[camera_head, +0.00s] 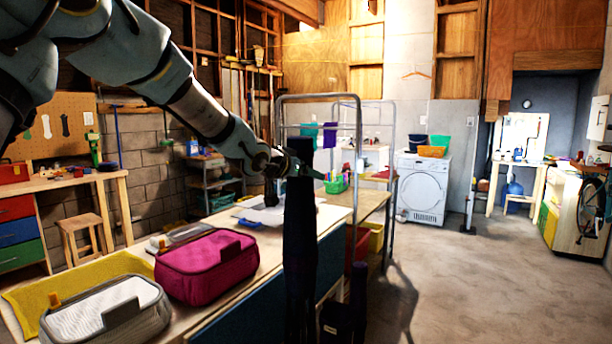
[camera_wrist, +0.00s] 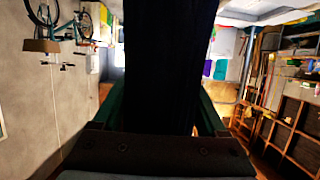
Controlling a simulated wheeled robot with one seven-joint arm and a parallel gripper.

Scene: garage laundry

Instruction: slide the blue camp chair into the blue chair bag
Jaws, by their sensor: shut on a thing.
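A long, narrow, very dark bundle (camera_head: 300,245), which looks like the folded blue camp chair, hangs upright in front of the worktable. My gripper (camera_head: 298,168) is shut on it near its top end. In the wrist view the same dark bundle (camera_wrist: 165,60) runs up the middle, between the green fingers of my gripper (camera_wrist: 160,112). The bundle's lower end is lost in shadow. Dark shapes (camera_head: 342,318) stand low to its right, by the table's end. I cannot tell whether they are the blue chair bag.
A metal rack (camera_head: 357,140) rises behind the bundle. The concrete floor (camera_head: 470,285) to the right is open, up to a white washer (camera_head: 423,188).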

